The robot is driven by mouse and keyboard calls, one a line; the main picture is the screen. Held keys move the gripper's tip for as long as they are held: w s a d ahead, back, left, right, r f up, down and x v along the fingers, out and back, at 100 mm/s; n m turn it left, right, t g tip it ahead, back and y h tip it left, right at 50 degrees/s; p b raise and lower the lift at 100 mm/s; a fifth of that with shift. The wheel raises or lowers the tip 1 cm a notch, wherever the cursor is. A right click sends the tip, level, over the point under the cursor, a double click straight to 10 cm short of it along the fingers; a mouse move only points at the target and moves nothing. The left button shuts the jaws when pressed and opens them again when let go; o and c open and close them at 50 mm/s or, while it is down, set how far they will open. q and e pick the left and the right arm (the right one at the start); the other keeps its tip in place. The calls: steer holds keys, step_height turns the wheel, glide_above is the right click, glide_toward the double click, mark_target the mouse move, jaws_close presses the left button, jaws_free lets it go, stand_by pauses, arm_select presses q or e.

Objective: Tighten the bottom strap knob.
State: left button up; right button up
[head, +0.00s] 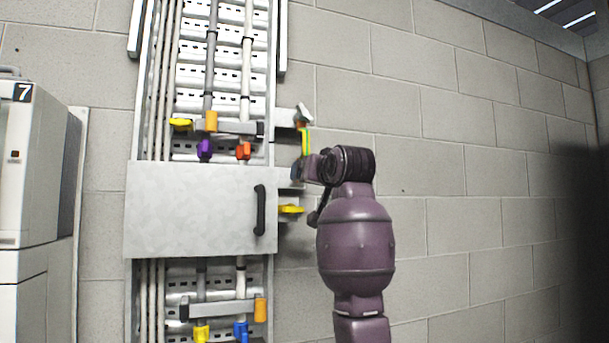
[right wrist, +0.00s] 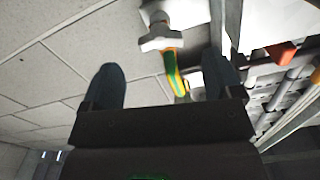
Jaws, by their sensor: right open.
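A pale part at the strap's lower end may be the bottom knob, but I cannot tell. My left gripper is out of view.
A grey cover panel (head: 190,210) with a black handle (head: 260,210) crosses the tray. A yellow knob (head: 290,210) sticks out just below my right gripper. A white cabinet (head: 25,180) stands at the left. The block wall (head: 450,120) to the right is bare.

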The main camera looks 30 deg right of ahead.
steer(key=shift+p+x, duration=0.8)
steer(key=shift+x, duration=2)
steer(key=shift+d, duration=0.1)
steer(key=c, duration=0.9)
